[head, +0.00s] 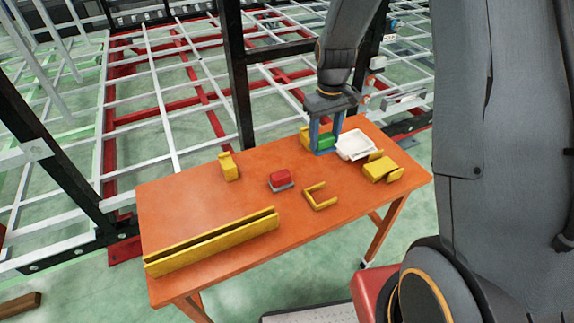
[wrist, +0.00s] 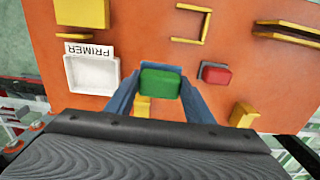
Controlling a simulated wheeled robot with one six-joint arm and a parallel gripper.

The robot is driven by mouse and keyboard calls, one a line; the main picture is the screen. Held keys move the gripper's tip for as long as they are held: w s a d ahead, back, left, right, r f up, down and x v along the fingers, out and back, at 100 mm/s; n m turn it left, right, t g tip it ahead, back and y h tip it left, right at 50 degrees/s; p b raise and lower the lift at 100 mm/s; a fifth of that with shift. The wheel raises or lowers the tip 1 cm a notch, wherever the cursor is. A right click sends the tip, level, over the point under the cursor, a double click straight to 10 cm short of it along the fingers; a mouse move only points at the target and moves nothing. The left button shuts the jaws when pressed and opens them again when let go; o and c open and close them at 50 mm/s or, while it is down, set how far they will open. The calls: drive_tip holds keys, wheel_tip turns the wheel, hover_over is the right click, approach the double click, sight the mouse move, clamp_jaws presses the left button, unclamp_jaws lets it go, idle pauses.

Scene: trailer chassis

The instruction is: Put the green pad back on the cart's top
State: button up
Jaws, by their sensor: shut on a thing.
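The green pad (head: 325,140) is between the blue fingers of my gripper (head: 323,137), at the far right part of the cart's orange top (head: 200,200). My gripper is shut on the pad, with a finger on each side. The wrist view also shows the green pad (wrist: 160,83) between the fingertips of my gripper (wrist: 158,95). The pad is over or on the orange top (wrist: 135,25); whether it touches the surface I cannot tell. A finger partly hides it in the head view.
A white tray (head: 355,145) labelled PRIMER is close to the pad. A red pad (head: 280,177) on a grey base, a yellow U-shaped frame (head: 321,196), a yellow block (head: 229,168), a yellow holder (head: 381,168) and a long yellow rail (head: 213,241) stand on the top. Its left area is clear.

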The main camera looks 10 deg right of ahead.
sight(319, 150)
drive_tip(key=shift+w+a+f, duration=0.2)
drive_tip(key=shift+w, duration=0.05)
drive_tip(key=f, duration=0.1)
drive_tip(key=f+p, duration=0.1)
drive_tip(key=f, duration=0.1)
drive_tip(key=f+p, duration=0.1)
drive_tip(key=f, duration=0.1)
drive_tip(key=shift+a, duration=0.35)
drive_tip(key=shift+f+p, duration=0.8)
drive_tip(key=shift+f, duration=1.5)
drive_tip(key=shift+f, duration=0.1)
drive_tip(key=o, duration=1.3)
drive_tip(key=shift+c, duration=0.2)
